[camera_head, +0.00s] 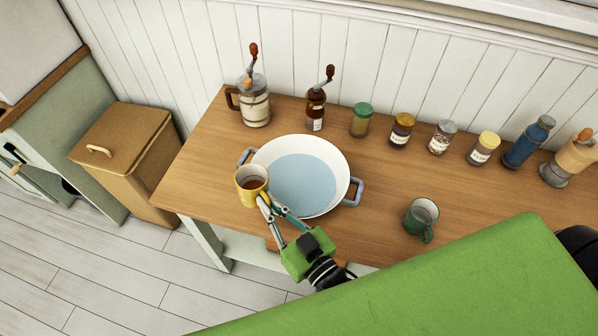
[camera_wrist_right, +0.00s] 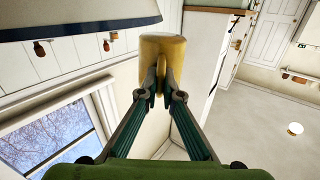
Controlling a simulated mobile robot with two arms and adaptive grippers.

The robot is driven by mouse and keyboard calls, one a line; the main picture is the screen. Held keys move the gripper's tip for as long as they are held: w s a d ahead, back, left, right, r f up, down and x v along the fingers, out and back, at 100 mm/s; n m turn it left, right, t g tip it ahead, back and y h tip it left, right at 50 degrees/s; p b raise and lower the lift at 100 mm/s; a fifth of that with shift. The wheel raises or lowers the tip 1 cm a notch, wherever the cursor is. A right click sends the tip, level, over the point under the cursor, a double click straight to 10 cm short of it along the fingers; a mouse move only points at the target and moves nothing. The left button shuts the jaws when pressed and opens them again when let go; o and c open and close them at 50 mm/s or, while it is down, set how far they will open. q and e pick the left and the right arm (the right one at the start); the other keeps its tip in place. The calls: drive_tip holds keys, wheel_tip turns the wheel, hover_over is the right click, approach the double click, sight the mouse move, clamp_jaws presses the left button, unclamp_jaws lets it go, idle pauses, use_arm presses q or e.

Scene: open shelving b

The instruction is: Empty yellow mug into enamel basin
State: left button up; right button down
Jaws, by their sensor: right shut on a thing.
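The yellow mug (camera_head: 251,184) is at the left rim of the enamel basin, close to upright, with brown contents showing inside. The enamel basin (camera_head: 335,160) is white with blue-grey handles and a pale blue inside, and stands on the wooden table. My right gripper (camera_head: 266,205) is shut on the yellow mug from its front right side. In the right wrist view the yellow mug (camera_wrist_right: 163,50) sits between the fingertips (camera_wrist_right: 159,90), which close on its handle. Whether the mug touches the basin rim cannot be told. My left gripper is not in view.
A green mug (camera_head: 421,216) stands on the table (camera_head: 385,240) right of the basin. Two grinders (camera_head: 255,103) (camera_head: 316,108), several jars (camera_head: 402,130) and a blue bottle (camera_head: 528,142) line the back. A wooden bin (camera_head: 122,150) stands left. The table's left end is clear.

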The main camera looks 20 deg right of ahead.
drive_tip(key=d+m, duration=0.1)
drive_tip(key=d+m+b, duration=0.1)
drive_tip(key=m, duration=0.1)
drive_tip(key=shift+w+r, duration=0.1)
drive_tip(key=shift+w, duration=0.25)
drive_tip(key=shift+w+d+f+m+b, duration=0.1)
drive_tip(key=shift+d+f+m+b, duration=0.25)
drive_tip(key=shift+m+b, duration=0.4)
drive_tip(key=d+m+b, duration=0.1)
drive_tip(key=d+f+m+b, duration=0.1)
drive_tip(key=b, duration=0.1)
drive_tip(key=shift+w+m, duration=0.25)
drive_tip(key=shift+w, duration=0.15)
drive_tip(key=shift+b, duration=0.3)
drive_tip(key=shift+d+f+m+b, duration=0.1)
drive_tip(key=shift+f+m+b, duration=0.15)
drive_tip(key=shift+m+b, duration=0.4)
drive_tip(key=shift+r+m, duration=0.4)
drive_tip(key=shift+m, duration=0.45)
drive_tip(key=shift+w+d+f+m+y+b, duration=0.15)
drive_tip(key=shift+f+m+y+b, duration=0.25)
drive_tip(key=shift+m+b, duration=0.55)
